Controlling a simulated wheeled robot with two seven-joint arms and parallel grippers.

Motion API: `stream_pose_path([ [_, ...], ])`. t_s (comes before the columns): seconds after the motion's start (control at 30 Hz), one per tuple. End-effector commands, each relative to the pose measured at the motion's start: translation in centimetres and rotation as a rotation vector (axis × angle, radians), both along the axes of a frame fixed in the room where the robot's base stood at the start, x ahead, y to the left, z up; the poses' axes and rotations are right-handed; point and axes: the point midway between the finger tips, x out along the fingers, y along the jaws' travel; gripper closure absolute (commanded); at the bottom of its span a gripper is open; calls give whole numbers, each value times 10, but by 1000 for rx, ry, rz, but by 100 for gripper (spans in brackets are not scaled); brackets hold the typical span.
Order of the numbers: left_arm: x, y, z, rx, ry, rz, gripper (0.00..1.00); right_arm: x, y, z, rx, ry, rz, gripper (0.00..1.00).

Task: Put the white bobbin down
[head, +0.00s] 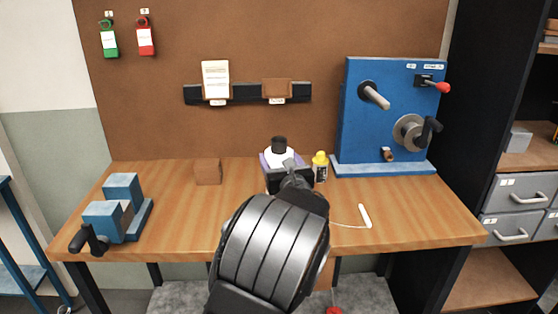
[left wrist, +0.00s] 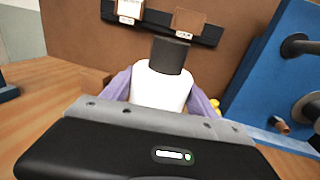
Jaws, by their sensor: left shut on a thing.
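The white bobbin (head: 283,153) has a dark grey top and stands upright near the back middle of the wooden bench (head: 200,228). My left gripper (head: 280,160) is shut on it, with its lavender fingers on either side. In the left wrist view the white bobbin (left wrist: 158,88) shows between the fingers of my left gripper (left wrist: 160,92). The gripper body hides its bottom, so I cannot tell whether it touches the bench. My right gripper is not in view.
A small yellow-capped bottle (head: 320,168) stands just right of the bobbin. A brown block (head: 208,172) is to its left. A blue machine (head: 385,105) with cranks stands back right, a blue vise (head: 120,210) front left. A white stick (head: 365,216) lies front right.

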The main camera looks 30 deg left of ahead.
Motion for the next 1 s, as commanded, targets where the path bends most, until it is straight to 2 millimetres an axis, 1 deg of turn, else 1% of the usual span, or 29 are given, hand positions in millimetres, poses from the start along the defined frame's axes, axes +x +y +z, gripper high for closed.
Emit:
stream_pose_path([
  [0.2,0,0,2,2,-4,0,100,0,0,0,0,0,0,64],
  [0.33,0,0,-2,2,-3,0,100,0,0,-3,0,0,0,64],
  [0.37,0,0,-3,0,-1,-1,32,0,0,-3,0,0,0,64],
  [0.4,0,0,-2,0,-1,-1,29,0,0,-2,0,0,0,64],
  [0.6,0,0,-2,0,-1,0,12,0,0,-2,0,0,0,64],
  [0.63,0,0,-2,0,-1,0,11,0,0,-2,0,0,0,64],
  [0.87,0,0,-2,0,-1,-1,11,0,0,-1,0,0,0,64],
  [0.97,0,0,3,0,-1,-1,11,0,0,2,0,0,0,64],
  [1.0,-2,-3,1,-1,-2,-2,11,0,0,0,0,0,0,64],
])
